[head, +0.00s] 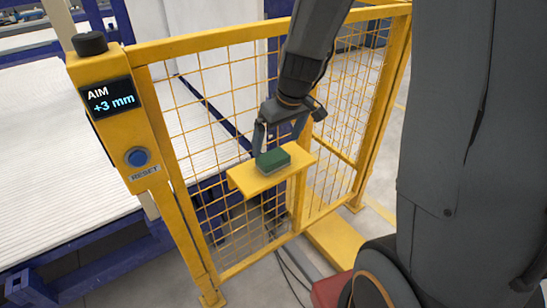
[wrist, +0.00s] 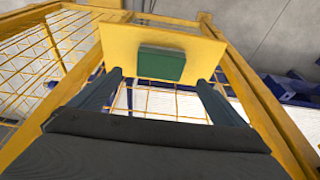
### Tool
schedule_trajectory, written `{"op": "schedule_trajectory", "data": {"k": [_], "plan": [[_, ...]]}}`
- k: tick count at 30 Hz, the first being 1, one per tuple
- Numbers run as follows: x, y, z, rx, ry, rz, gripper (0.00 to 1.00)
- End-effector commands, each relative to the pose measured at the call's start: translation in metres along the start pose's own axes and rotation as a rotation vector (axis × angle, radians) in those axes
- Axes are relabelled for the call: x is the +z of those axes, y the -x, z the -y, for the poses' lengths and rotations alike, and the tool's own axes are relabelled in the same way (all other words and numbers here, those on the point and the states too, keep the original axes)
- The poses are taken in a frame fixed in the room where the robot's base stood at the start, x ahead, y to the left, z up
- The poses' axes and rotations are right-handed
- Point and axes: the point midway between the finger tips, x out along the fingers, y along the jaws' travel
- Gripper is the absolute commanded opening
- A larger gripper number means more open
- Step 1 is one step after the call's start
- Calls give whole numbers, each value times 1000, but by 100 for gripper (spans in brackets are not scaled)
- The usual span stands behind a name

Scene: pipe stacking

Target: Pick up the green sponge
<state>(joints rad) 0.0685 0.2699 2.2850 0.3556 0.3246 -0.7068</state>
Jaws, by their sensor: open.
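The green sponge (head: 273,160) lies on a small yellow shelf (head: 243,180) fixed to the yellow mesh fence. It also shows in the wrist view (wrist: 161,65), near the edge of the shelf (wrist: 120,45). My gripper (head: 280,140) is at the shelf, close to the sponge, and its near finger partly overlaps the sponge's edge in the head view. In the wrist view my gripper's two fingers (wrist: 158,82) are spread apart, with the sponge ahead of and between them. The gripper is open and empty. I cannot tell whether a finger touches the sponge.
A yellow post at left carries a display (head: 111,97) reading "AIM +3 mm" and a blue reset button (head: 137,157). Yellow mesh fencing (head: 215,95) stands around the shelf. White pipes (head: 55,150) lie in a blue frame behind it. Cables lie on the floor below.

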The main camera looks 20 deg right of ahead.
Motion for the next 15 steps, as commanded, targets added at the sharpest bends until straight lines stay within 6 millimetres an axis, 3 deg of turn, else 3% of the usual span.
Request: {"op": "schedule_trajectory", "data": {"k": [15], "plan": [[4, -54, 1, -1, -2, 4, 96]]}}
